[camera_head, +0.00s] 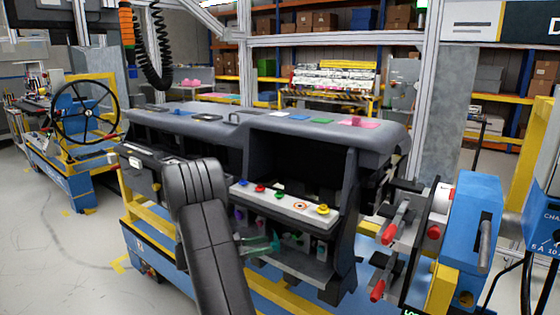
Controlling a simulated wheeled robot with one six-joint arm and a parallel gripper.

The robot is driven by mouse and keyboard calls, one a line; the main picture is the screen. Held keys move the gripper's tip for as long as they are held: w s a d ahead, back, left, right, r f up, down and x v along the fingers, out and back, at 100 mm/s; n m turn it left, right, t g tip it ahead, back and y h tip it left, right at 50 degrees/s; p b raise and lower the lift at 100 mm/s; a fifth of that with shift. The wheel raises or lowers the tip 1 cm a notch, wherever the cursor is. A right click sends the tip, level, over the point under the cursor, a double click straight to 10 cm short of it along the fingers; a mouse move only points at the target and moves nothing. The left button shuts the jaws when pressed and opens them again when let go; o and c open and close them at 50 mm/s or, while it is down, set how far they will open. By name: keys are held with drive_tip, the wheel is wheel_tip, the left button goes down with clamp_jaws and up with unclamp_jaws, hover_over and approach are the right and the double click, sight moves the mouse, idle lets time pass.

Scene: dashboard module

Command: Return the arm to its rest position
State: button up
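My black arm (212,245) rises from the bottom of the picture in front of the dashboard module, with a bend near the top. Beyond it, a small grey and teal shape (262,243) sticks out to the right, below the module's front shelf. It may be the end of my arm, but it is too small and too covered to tell. My gripper's fingers cannot be made out clearly. The dark grey dashboard module (380,135) stands on a blue and yellow frame. Its white strip (285,205) carries several coloured round pieces.
Red-handled clamps (395,228) and a blue fixture (470,240) stand close at the right. A coiled black cable (158,55) hangs above the module's left side. A steering-wheel rig (85,112) is at the far left. The floor (60,260) at lower left is clear.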

sight(273, 245)
drive_tip(key=v, duration=1.2)
drive_tip(key=x, duration=1.3)
drive_tip(key=shift+d, duration=0.4)
drive_tip(key=shift+s+d+n+t+y+b, duration=0.1)
drive_tip(key=shift+d+n+t+y+b, duration=0.25)
drive_tip(key=shift+n+t, duration=0.35)
drive_tip(key=shift+s+d+n+t+y+b, duration=0.2)
drive_tip(key=shift+n+t+y, duration=0.25)
drive_tip(key=shift+t, duration=0.45)
drive_tip(key=shift+w+d+n+t+y+b, duration=0.1)
drive_tip(key=shift+d+n+t+y+b, duration=0.1)
drive_tip(key=shift+n+t+y+b, duration=0.45)
drive_tip(key=shift+t+h+p, duration=0.25)
drive_tip(key=shift+p, duration=0.05)
